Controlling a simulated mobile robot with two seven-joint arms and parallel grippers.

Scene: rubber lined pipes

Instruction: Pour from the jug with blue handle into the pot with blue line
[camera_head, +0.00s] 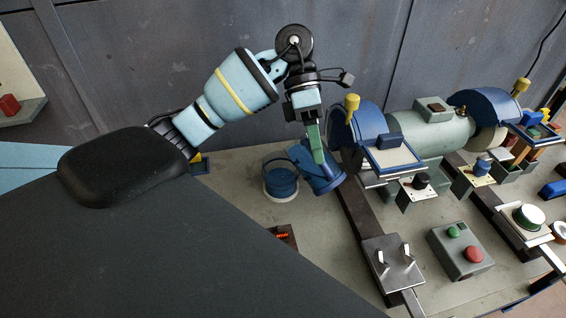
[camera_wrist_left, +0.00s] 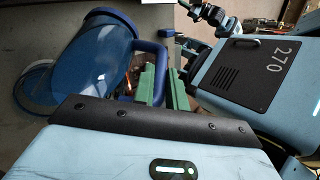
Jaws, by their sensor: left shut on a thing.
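The blue jug (camera_head: 323,179) is held tilted in the head view. It fills the upper left of the left wrist view (camera_wrist_left: 88,52), with its blue handle (camera_wrist_left: 158,58) on the right side. My left gripper (camera_head: 316,146) has its green fingers (camera_wrist_left: 159,88) shut on that handle. The blue pot (camera_head: 281,184), with a pale band at its base, stands upright on the bench just left of the jug. In the left wrist view the jug partly covers the pot. I cannot tell whether anything flows between them. My right gripper is not in view.
A grinder (camera_head: 434,130) with blue guards stands right of the jug, close to my gripper. A metal plate with posts (camera_head: 394,262) and a grey button box (camera_head: 460,249) are at the front. A small digital display (camera_head: 284,236) lies below the pot. A grey wall rises behind.

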